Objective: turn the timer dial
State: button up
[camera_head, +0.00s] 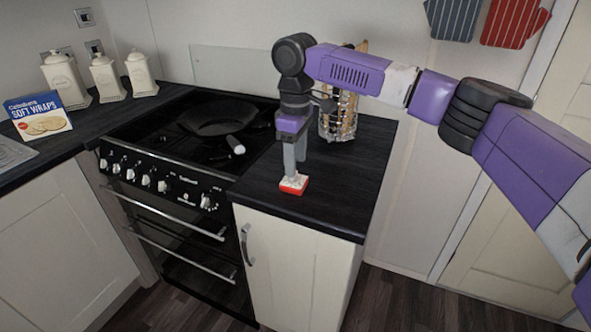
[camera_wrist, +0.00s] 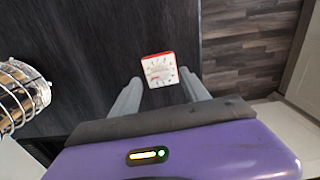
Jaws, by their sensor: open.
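The timer (camera_head: 293,186) is a small red square block with a white dial face. It lies face up on the dark worktop right of the cooker. In the wrist view the timer (camera_wrist: 160,70) shows its round dial with marks, just beyond and between my fingertips. My gripper (camera_head: 293,176) points down close above the timer, and its fingers hide part of it in the head view. I cannot tell whether a finger touches the timer.
A wire utensil holder (camera_head: 338,118) stands behind my gripper; it shows at the left in the wrist view (camera_wrist: 20,95). The cooker (camera_head: 165,185) with a black pan (camera_head: 215,118) is to the left. The worktop (camera_head: 335,205) right of the timer is clear up to its edge.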

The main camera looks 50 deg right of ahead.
jog(key=shift+f, duration=1.7)
jog(key=shift+a, duration=0.1)
grip_shut()
